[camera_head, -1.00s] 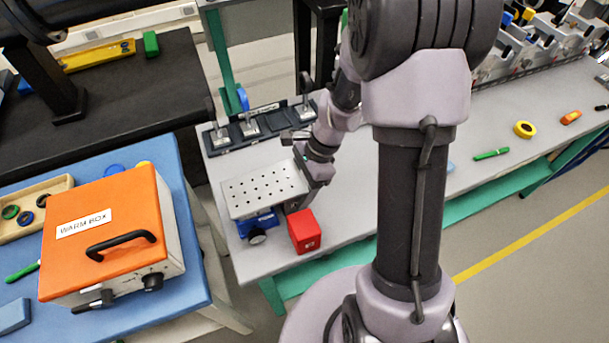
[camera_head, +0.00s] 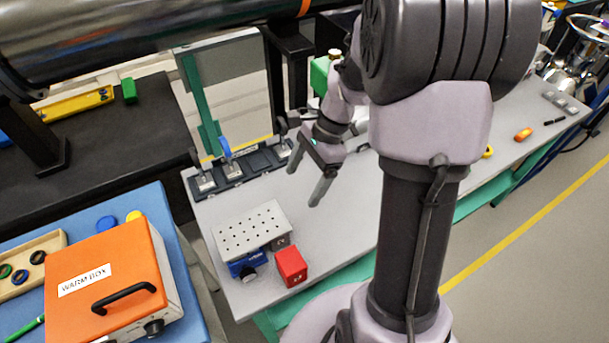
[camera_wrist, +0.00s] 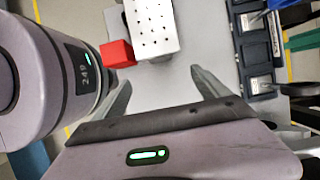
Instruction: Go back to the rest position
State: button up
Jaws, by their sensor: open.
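My gripper (camera_head: 305,187) is open and empty, held above the grey bench with its fingers pointing down. In the wrist view my gripper (camera_wrist: 163,88) shows two spread fingers with bare bench between them. The perforated metal plate on a blue stage (camera_head: 250,232) stands to the lower left of the gripper, apart from it. The red block (camera_head: 291,266) sits beside the stage at the bench's front edge. Both the red block (camera_wrist: 118,53) and the plate (camera_wrist: 152,27) also show beyond the fingers in the wrist view.
A dark rack (camera_head: 240,168) with upright holders stands at the back of the bench. The orange warm box (camera_head: 105,285) is on the blue table at left. A large metal pipe (camera_head: 150,40) crosses the upper left. The bench (camera_head: 330,225) is bare right of the stage.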

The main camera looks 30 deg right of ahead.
dwell(0.3)
jog(key=s+a+r+n+t+h+b, duration=0.2)
jog(key=s+a+r+n+t, duration=0.3)
jog(key=s+a+r+n, duration=0.7)
jog(key=shift+s+a+n+t+h+b, duration=0.3)
jog(key=shift+s+n+t+b, duration=0.15)
jog(key=shift+s+n, duration=0.4)
jog(key=shift+r, duration=0.1)
dwell(0.5)
